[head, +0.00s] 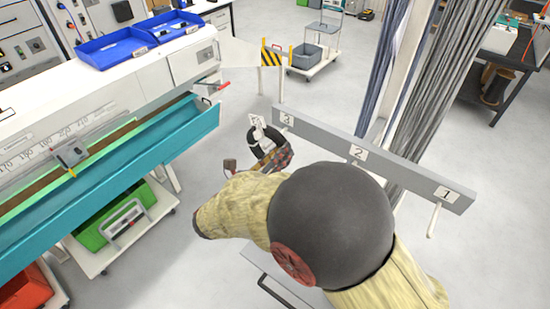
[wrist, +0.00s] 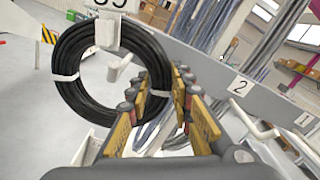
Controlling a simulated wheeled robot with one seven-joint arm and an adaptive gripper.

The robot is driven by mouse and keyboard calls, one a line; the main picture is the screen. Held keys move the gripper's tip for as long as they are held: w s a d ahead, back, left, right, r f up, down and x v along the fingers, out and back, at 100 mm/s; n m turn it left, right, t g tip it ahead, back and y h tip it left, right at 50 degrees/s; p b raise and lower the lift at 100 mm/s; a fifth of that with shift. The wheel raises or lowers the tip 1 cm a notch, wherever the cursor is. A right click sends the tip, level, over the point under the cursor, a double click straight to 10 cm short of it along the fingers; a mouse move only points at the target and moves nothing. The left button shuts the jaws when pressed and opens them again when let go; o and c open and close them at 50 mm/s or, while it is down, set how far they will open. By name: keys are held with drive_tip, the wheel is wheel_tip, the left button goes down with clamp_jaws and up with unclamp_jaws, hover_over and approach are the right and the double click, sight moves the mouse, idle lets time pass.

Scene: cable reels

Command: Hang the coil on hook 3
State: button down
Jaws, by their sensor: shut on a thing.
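The coil (head: 256,147) is a black ring of cable with pale ties. It is at the left end of the grey hook rail (head: 400,176), by the number 3 label (head: 287,119). It also shows in the wrist view (wrist: 73,96), with a white tag (wrist: 111,5) at its top. My gripper (head: 277,158) is shut on the coil's right side; its orange-padded fingers show in the wrist view (wrist: 160,108). A white peg tip (wrist: 119,69) shows within the ring's opening. I cannot tell whether it passes through the coil or lies behind it.
The rail also bears labels 2 (head: 358,152) and 1 (head: 445,193), with an empty white hook (head: 434,220) below 1. Grey cable strands (head: 425,80) hang behind the rail. A workbench with a teal tray (head: 120,185) stands at left. Open floor lies between.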

drive_tip(key=shift+w+d+f, duration=0.1)
drive_tip(key=shift+w+d, duration=0.2)
drive_tip(key=shift+w, duration=0.1)
drive_tip(key=shift+f+b, duration=0.7)
drive_tip(key=shift+f, duration=0.45)
drive_tip(key=c, duration=1.5)
unclamp_jaws()
drive_tip(key=shift+f, duration=0.1)
drive_tip(key=shift+o, duration=0.5)
drive_tip(key=shift+f, duration=0.1)
drive_tip(key=o, duration=0.5)
